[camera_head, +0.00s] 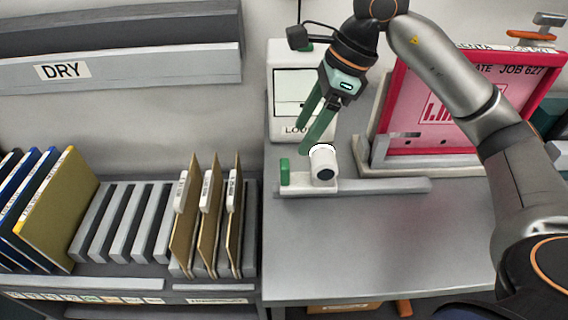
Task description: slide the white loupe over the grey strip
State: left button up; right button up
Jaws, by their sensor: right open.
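The white loupe (323,161) stands on a small carriage at the left part of a low grey rail (385,186) on the table. Its dark round end faces me. A green upright tab (284,172) sits at the carriage's left end. My right gripper (311,137) comes down from above with two green fingers apart and nothing between them. Its fingertips are just above and left of the loupe. I cannot tell whether they touch it. I cannot tell for certain which surface is the grey strip. My left gripper is not in view.
A white box marked LOU (286,128) stands behind the loupe. A pink screen in a red frame (462,105) stands at the back right. A rack with brown dividers (207,228) and coloured boards (56,215) is at left. The table front (375,255) is clear.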

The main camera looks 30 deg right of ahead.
aim_at(285, 163)
jog(key=x, duration=0.9)
jog(key=shift+a+f, duration=0.1)
jog(key=shift+f, duration=0.2)
jog(key=shift+c, duration=0.2)
jog(key=shift+w, duration=0.1)
grip_shut()
jog(key=shift+r, duration=0.1)
dwell(0.5)
